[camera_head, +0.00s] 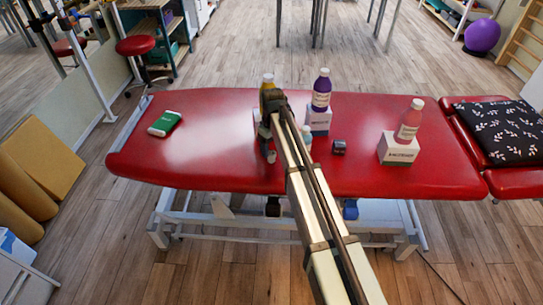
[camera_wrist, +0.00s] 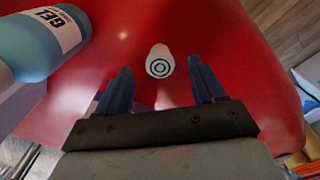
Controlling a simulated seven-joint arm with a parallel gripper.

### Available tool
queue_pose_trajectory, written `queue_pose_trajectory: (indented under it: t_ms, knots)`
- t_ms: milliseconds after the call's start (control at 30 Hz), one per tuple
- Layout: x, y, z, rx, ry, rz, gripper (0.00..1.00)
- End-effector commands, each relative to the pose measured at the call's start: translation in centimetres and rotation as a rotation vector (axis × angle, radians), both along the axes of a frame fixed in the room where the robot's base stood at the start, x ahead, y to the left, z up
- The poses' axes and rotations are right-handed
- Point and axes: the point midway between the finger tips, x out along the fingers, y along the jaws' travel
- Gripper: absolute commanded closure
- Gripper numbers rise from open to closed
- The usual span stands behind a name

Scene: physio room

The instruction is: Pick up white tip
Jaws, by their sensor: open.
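The white tip (camera_wrist: 160,61) is a small pale cylinder with dark rings on its end. In the wrist view it stands out against the red couch top, just beyond and between my fingertips. My gripper (camera_wrist: 160,70) has its two blue fingers apart, with nothing held between them. In the head view my gripper (camera_head: 268,147) is over the middle of the red treatment couch (camera_head: 215,150). I cannot make out the white tip there; my arm hides part of that area.
A purple bottle (camera_head: 321,90) and a pink bottle (camera_head: 408,121) stand on white boxes. A small dark cube (camera_head: 339,147) and a green-white item (camera_head: 165,123) lie on the couch. The couch's left part is mostly clear.

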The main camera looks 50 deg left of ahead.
Motion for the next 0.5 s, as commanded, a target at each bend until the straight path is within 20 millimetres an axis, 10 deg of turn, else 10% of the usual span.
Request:
queue_pose_trajectory:
  t_ms: [500]
  knots:
    - [0.1, 0.0, -4.0, 0.000, 0.000, 0.000, 0.32]
